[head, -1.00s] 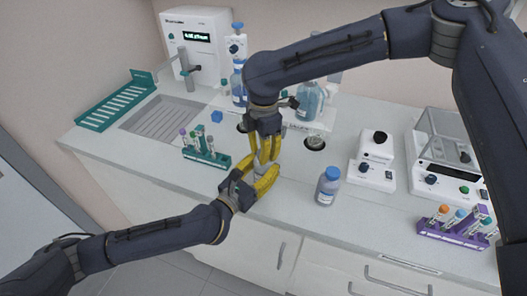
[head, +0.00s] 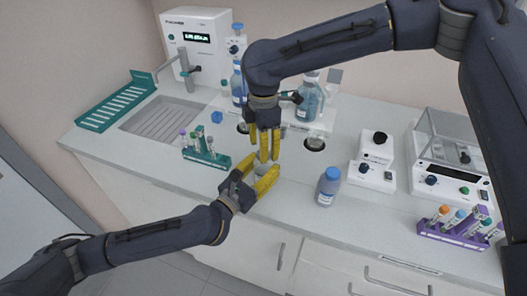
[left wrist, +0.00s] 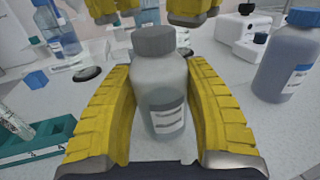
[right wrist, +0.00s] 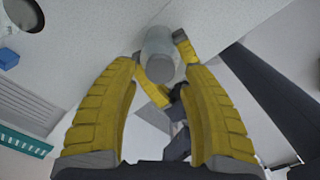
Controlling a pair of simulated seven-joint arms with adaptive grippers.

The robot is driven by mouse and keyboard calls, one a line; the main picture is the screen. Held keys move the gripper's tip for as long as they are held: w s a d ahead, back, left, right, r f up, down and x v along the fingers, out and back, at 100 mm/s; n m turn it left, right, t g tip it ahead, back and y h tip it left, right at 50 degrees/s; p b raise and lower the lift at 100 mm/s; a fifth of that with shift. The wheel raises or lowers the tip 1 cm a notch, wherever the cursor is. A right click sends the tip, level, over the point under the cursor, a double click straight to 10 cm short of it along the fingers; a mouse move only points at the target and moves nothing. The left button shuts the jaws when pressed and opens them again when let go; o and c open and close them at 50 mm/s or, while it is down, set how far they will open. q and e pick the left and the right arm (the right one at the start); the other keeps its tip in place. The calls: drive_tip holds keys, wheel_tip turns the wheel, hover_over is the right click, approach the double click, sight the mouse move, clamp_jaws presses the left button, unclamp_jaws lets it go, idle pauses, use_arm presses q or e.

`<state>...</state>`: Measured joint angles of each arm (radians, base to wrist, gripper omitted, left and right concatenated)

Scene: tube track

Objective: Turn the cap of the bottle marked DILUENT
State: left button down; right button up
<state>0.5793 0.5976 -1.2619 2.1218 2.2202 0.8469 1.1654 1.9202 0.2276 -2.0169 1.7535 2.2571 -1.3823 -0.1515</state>
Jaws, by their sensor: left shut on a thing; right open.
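A grey-capped, pale grey bottle (left wrist: 158,88) stands upright between the yellow fingers of my left gripper (left wrist: 156,118), which is shut on its body. Its label is too small to read. In the right wrist view the bottle (right wrist: 158,42) shows from above, with its round grey cap (right wrist: 160,68). My right gripper (head: 268,160) is open and empty, its fingers pointing down above the cap and apart from it. In the head view my left gripper (head: 262,184) comes from the front left, and its fingers mostly hide the bottle.
A blue-capped bottle (head: 327,188) stands to the right near the counter's front edge. A green tube rack (head: 207,157) stands to the left, a purple tube rack (head: 455,232) at the far right. A small device (head: 374,165) and large blue bottles (head: 308,103) stand behind.

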wheel_tip(320, 180, up, 10)
drive_tip(key=shift+f, duration=0.15)
idle(0.3)
use_arm(q)
drive_tip(key=c, duration=0.6)
unclamp_jaws()
drive_tip(key=shift+o, duration=0.2)
drive_tip(key=v, duration=1.2)
